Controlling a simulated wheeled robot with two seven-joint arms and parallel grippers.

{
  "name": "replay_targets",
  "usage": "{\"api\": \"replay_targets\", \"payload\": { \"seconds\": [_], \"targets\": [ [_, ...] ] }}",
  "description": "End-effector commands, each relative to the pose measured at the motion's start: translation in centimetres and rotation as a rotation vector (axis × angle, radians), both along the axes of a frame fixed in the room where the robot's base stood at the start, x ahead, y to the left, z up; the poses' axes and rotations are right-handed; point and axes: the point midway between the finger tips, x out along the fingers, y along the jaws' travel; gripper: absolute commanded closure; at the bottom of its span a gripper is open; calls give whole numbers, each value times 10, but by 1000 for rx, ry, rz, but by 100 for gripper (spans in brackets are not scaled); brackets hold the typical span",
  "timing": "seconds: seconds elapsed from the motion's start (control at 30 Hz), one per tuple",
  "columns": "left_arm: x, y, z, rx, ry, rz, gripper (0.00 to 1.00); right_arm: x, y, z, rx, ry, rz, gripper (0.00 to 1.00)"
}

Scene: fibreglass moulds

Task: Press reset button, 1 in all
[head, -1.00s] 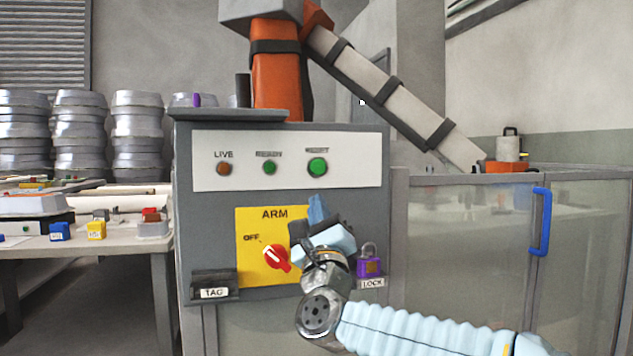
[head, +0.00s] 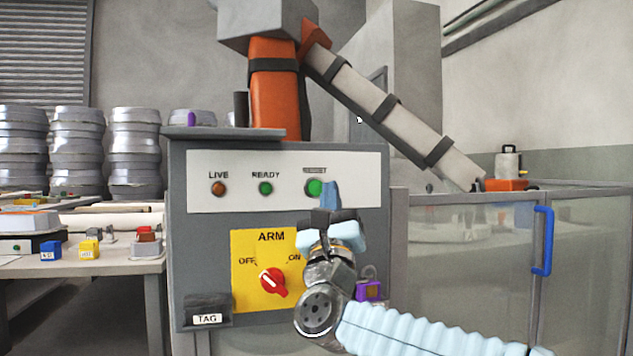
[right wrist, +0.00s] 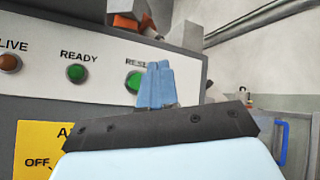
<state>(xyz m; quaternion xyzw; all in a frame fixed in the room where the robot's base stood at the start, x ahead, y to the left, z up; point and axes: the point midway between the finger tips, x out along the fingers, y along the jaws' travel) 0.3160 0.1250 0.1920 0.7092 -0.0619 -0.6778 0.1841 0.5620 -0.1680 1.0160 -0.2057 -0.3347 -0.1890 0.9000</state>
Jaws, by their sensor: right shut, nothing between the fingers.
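The green reset button (head: 315,188) sits at the right of the white strip on the grey control box, with a label above it. It also shows in the right wrist view (right wrist: 134,82), partly hidden behind my fingertips. My right gripper (head: 330,195) is shut and empty, its blue fingers pointing up just below and right of the button in the head view. In the right wrist view the closed fingers (right wrist: 156,85) overlap the button's right side. I cannot tell whether they touch it. My left gripper is not in view.
The green READY button (head: 265,188) and orange LIVE lamp (head: 218,189) are left of it. Below are a red ARM knob (head: 272,282) on a yellow plate, a TAG holder (head: 207,312) and a purple padlock (head: 369,290). A glazed fence (head: 470,270) stands at right.

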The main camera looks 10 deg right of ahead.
Motion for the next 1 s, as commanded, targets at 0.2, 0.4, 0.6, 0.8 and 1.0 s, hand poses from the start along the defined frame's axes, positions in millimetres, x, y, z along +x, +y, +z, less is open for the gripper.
{"api": "replay_targets", "payload": {
  "seconds": [0.2, 0.4, 0.6, 0.8, 1.0],
  "targets": [
    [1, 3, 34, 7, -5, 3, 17, 33, 1, 7, 0, 2, 0, 100],
    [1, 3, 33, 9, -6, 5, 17, 54, 2, 1, 0, 0, 0, 100],
    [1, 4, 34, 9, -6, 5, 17, 63, 2, 0, -1, -1, -1, 100],
    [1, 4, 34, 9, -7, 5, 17, 64, 2, 0, -1, -1, 0, 100],
    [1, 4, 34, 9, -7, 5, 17, 64, 2, 0, -1, 0, -1, 100]
  ]
}}
